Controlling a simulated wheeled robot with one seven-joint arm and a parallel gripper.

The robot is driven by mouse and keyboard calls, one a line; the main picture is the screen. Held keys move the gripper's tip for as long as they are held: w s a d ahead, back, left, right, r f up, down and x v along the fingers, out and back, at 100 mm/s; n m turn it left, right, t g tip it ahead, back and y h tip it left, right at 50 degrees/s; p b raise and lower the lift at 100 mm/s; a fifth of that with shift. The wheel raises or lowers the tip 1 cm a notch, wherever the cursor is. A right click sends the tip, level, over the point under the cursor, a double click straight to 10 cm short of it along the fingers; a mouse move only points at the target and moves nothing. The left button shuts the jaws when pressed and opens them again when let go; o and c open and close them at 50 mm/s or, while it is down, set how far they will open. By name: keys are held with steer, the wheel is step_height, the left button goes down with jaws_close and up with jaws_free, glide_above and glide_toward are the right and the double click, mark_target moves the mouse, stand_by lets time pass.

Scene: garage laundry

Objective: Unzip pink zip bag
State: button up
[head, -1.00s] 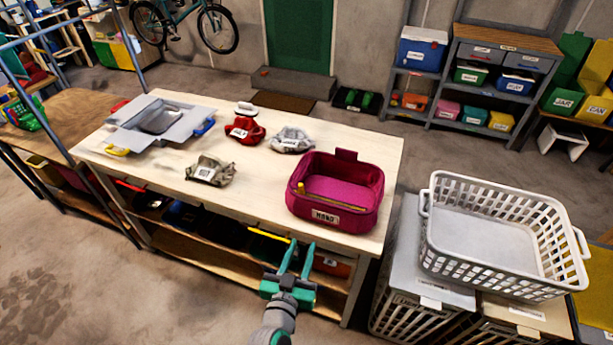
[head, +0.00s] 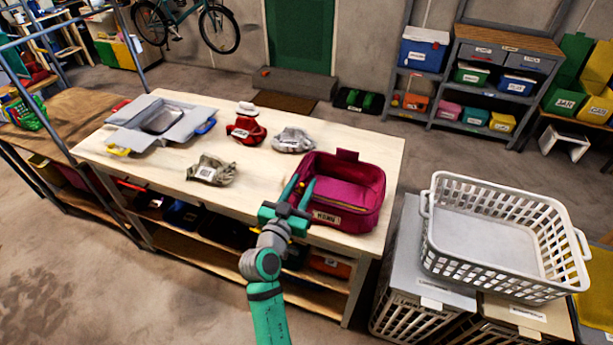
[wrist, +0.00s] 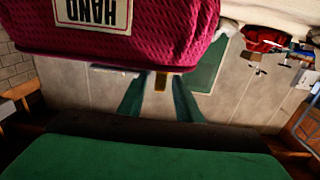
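The pink zip bag (head: 366,222) stands on the wooden table near its right front corner, with a pale label on its front. Its top looks open, showing the inside. A yellow strip lies along its front rim, partly hidden by my gripper. My gripper (head: 301,188) is at the left front corner of the bag, its two fingers apart. In the wrist view the bag (wrist: 200,30) appears upside down above the gripper (wrist: 158,92). A small yellow-brown tab (wrist: 161,80) shows between the spread fingertips; I cannot tell whether they touch it.
On the table (head: 265,205) are a grey crumpled item (head: 211,171), a red one (head: 246,130), a silver one (head: 293,140) and a grey open box (head: 161,121). A white laundry basket (head: 500,268) stands to the right on grey bins.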

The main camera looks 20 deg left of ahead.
mark_target(307, 184)
steer(key=w, duration=0.3)
steer(key=shift+w+d, duration=0.25)
steer(key=shift+d, duration=0.05)
steer(key=shift+w+a, duration=0.2)
steer(key=shift+w, duration=0.05)
steer(key=shift+s+a, duration=0.1)
steer(key=shift+a, duration=0.05)
steer(key=shift+d, duration=0.2)
jaws_close()
